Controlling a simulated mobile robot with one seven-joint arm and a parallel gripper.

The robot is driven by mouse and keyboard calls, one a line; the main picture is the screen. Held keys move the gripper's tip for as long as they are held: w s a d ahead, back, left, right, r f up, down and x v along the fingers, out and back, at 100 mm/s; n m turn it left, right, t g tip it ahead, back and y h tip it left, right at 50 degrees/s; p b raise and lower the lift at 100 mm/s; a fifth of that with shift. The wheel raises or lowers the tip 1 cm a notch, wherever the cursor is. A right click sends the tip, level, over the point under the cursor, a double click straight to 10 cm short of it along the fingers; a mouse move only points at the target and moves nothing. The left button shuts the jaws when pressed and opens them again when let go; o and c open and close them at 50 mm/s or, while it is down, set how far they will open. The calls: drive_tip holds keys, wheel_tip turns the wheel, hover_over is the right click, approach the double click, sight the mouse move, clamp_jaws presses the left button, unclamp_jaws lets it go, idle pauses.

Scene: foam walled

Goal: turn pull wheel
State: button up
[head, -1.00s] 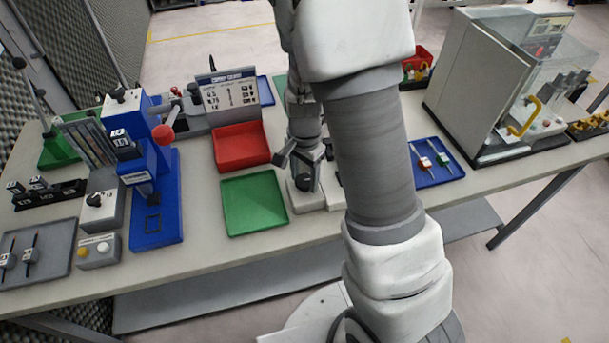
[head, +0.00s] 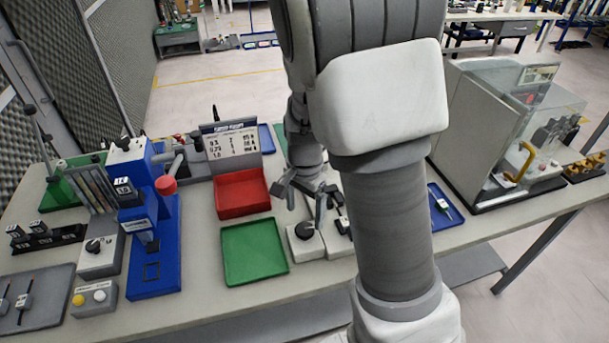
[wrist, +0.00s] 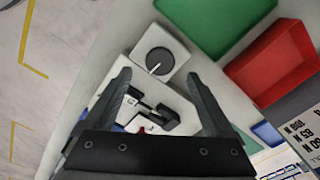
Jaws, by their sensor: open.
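A round black dial with a white pointer line, which looks like the wheel, sits on a small white box (head: 303,250). The dial (head: 306,230) stands right of the green tray. In the wrist view the dial (wrist: 159,62) lies between and slightly beyond my fingertips. My gripper (head: 301,201) is open and empty, pointing down above and behind the dial. In the wrist view both fingers of my gripper (wrist: 158,79) are spread wide. No contact with the dial shows.
A green tray (head: 254,251) and a red bin (head: 242,193) stand left of the dial. A white block with black clamp-like parts (wrist: 154,112) lies beside it. A blue press-like fixture (head: 152,278) is further left; a clear-sided cabinet (head: 480,150) stands right.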

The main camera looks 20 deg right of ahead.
sight(304, 229)
wheel_tip(304, 229, up, 12)
drive_tip(key=p, duration=0.1)
idle(0.5)
drive_tip(key=s+r+n+t, duration=0.2)
drive_tip(key=s+r+n, duration=0.3)
drive_tip(key=s, duration=0.3)
drive_tip(key=s+r+n+t, duration=0.3)
drive_tip(key=s+r+n, duration=0.2)
drive_tip(key=s, duration=0.3)
drive_tip(key=shift+r+n+t, duration=0.25)
drive_tip(key=shift+n+t, duration=0.05)
drive_tip(key=shift+n, duration=0.3)
drive_tip(key=shift+w, duration=0.1)
